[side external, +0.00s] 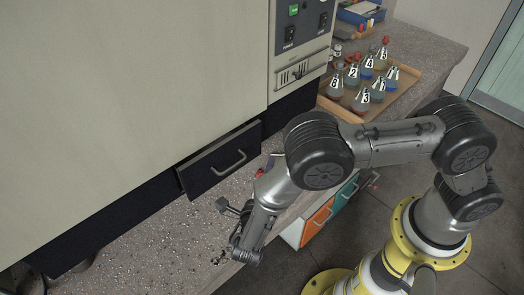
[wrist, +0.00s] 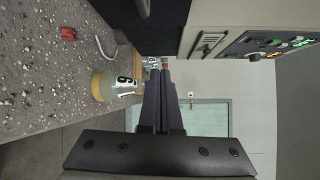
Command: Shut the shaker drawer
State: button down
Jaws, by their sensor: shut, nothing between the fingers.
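The shaker drawer (side external: 220,160) is dark with a metal bar handle (side external: 229,164). It stands partly out from under the large beige cabinet in the side view. In the wrist view, a dark panel, apparently the drawer front (wrist: 163,28), shows at the top edge with part of a handle (wrist: 143,8). My gripper (side external: 243,255) is low over the bench's front part, in front of the drawer and apart from it. In the wrist view its long dark fingers (wrist: 163,80) are together with nothing between them.
A tray (side external: 408,88) of numbered flasks stands on the bench to the right. In the wrist view a labelled flask with yellow liquid (wrist: 103,88) stands beside my fingers. A small red object (wrist: 68,34) lies on the bench. Bare bench (side external: 165,245) lies left of my gripper.

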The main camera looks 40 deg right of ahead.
jog(key=s+a+f+n+t+y, duration=0.1)
jog(key=s+a+f+n+t, duration=0.1)
jog(key=s+f+n+t, duration=0.15)
jog(key=w+a+f+x, duration=0.1)
jog(key=w+a+x, duration=0.1)
jog(key=x, duration=1)
jog(key=shift+w+d+f+g, duration=0.15)
jog(key=shift+w+d+g, duration=0.05)
jog(key=shift+w+g, duration=0.15)
jog(key=shift+w, duration=2.7)
